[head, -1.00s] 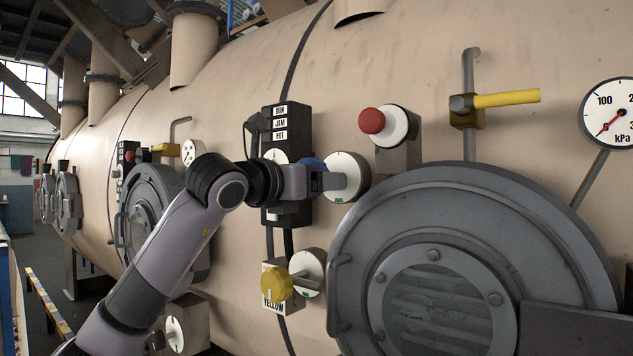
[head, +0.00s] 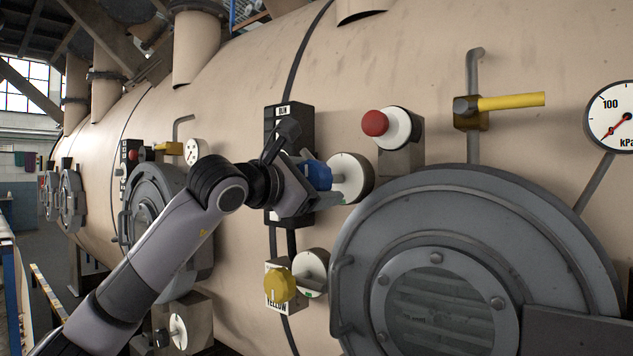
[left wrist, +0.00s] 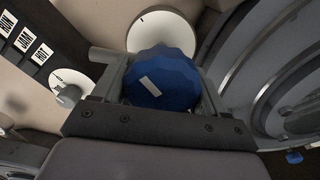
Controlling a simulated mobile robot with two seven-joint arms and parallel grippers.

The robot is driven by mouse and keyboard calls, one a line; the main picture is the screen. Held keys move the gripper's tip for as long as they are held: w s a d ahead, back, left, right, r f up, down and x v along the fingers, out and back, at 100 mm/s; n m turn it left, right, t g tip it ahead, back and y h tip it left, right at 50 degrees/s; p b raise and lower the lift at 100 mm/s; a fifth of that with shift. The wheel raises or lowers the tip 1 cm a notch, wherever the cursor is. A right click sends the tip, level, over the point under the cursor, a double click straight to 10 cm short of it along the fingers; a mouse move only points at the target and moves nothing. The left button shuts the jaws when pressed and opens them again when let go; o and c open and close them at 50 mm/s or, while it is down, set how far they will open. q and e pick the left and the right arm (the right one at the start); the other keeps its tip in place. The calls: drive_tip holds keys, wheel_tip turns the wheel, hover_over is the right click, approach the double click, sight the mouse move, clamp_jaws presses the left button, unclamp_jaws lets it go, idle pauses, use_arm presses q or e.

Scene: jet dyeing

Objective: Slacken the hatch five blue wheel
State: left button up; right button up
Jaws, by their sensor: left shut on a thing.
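The blue wheel (head: 318,175) stands out from a white round disc (head: 351,177) on the tank wall, left of the large grey hatch. My left gripper (head: 312,188) is shut on it. In the left wrist view the blue wheel (left wrist: 160,77) sits between the two fingers, with a pale mark on its face tilted and the white disc (left wrist: 163,30) behind it. In the head view my gripper hides part of the wheel. My right gripper is in neither view.
The grey hatch (head: 470,195) is to the right. A yellow wheel (head: 279,286) is below, a red knob (head: 375,123) and a yellow-handled valve (head: 510,101) above. A black labelled panel (head: 283,118) is partly behind my gripper. Another hatch (head: 150,205) lies left.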

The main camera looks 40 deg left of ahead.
use_arm(q)
drive_tip(key=shift+f+m, duration=0.25)
drive_tip(key=shift+m, duration=0.15)
drive_tip(key=o, duration=0.7)
drive_tip(key=shift+o, duration=1.3)
drive_tip(key=shift+r, duration=0.15)
drive_tip(key=s+b, duration=0.2)
drive_tip(key=s, duration=0.5)
drive_tip(key=shift+a, duration=0.3)
